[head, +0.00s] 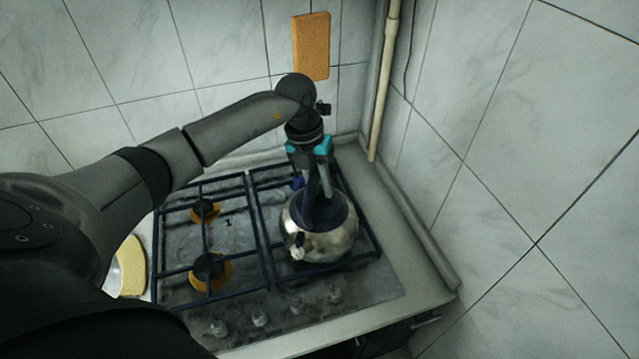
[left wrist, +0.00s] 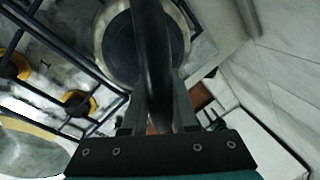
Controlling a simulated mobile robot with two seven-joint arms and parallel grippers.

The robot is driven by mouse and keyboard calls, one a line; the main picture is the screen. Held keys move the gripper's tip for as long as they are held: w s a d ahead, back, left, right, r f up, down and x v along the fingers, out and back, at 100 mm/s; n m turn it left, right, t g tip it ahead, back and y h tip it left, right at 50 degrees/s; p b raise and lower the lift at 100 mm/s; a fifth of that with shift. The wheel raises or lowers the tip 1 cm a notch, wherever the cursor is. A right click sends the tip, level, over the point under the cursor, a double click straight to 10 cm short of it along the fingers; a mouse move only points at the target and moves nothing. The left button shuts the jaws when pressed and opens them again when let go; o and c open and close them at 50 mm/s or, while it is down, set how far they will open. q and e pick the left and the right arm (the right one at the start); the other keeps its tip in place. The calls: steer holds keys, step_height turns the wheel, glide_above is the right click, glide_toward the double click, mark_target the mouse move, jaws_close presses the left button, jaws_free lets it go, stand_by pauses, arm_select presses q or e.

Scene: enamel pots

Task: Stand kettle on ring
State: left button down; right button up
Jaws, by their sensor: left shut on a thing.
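The kettle (head: 330,244) is a round shiny metal pot with a dark blue top and a dark arched handle. In the head view it is over the right part of the gas hob (head: 230,234), at the right-hand grate. My left gripper (head: 318,182) comes down from above and is shut on the kettle's handle. In the left wrist view the dark handle (left wrist: 152,65) runs between the fingers, with the kettle's round body (left wrist: 186,32) beyond. The ring under the kettle is hidden, and I cannot tell whether the kettle touches the grate. My right gripper is not in view.
Two burners (head: 205,211) with orange-yellow rings show under the left grate. Several knobs (head: 260,317) line the hob's front. A tiled wall (head: 530,180) and a vertical pipe (head: 384,80) stand close on the right. Bare counter (head: 400,235) lies right of the hob.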

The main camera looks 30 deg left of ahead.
arm_select(q)
steer(key=shift+w+f, duration=0.15)
steer(key=shift+f, duration=0.1)
steer(key=c, duration=1)
jaws_free()
steer(key=o, duration=0.4)
steer(key=shift+s+f, duration=0.15)
steer(key=shift+s, duration=0.1)
step_height(320, 180, up, 15)
steer(key=a+b, duration=0.2)
steer(key=a, duration=0.1)
steer(key=shift+s, duration=0.25)
